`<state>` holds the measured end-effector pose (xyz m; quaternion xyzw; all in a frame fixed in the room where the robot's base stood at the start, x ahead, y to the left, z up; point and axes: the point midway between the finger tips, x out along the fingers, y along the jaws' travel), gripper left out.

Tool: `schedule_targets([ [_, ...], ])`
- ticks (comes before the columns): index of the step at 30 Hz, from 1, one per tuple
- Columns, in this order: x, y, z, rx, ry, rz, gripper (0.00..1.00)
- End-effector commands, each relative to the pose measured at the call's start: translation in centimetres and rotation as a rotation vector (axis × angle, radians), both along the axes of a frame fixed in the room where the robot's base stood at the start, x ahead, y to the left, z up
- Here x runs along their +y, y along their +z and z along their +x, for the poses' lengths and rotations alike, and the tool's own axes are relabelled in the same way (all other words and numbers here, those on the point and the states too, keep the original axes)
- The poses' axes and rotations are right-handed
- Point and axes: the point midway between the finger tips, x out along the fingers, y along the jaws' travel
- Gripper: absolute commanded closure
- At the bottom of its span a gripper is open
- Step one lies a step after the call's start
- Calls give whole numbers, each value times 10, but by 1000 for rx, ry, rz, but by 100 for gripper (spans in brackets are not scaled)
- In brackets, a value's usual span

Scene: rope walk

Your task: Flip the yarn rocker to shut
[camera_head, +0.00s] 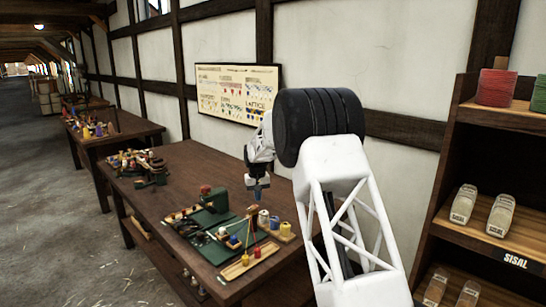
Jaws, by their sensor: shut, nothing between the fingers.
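A dark green device (211,222) with a red knob on top stands on the near wooden table (165,200). Small coloured parts and spools sit around it. The yarn rocker is too small here for me to pick out with certainty or to tell which way it is tipped. My gripper (257,196) hangs from my white arm, pointing down above the table, just right of the red knob. It is shut and empty, and seems apart from the device. My arm hides part of the table's right end.
A wooden strip with small pegs (248,262) lies at the table's front edge, and several spools (274,222) stand behind it. Another green tool (150,172) is farther left. A shelf (480,240) stands at right. The table's middle is bare.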

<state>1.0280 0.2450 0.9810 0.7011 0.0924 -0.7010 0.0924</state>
Motion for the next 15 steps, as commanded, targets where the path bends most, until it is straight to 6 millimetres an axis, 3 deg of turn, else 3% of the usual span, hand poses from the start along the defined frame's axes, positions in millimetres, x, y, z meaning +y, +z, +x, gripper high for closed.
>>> schedule_targets([
  [15, 0, -7, 0, 0, 0, 0, 100],
])
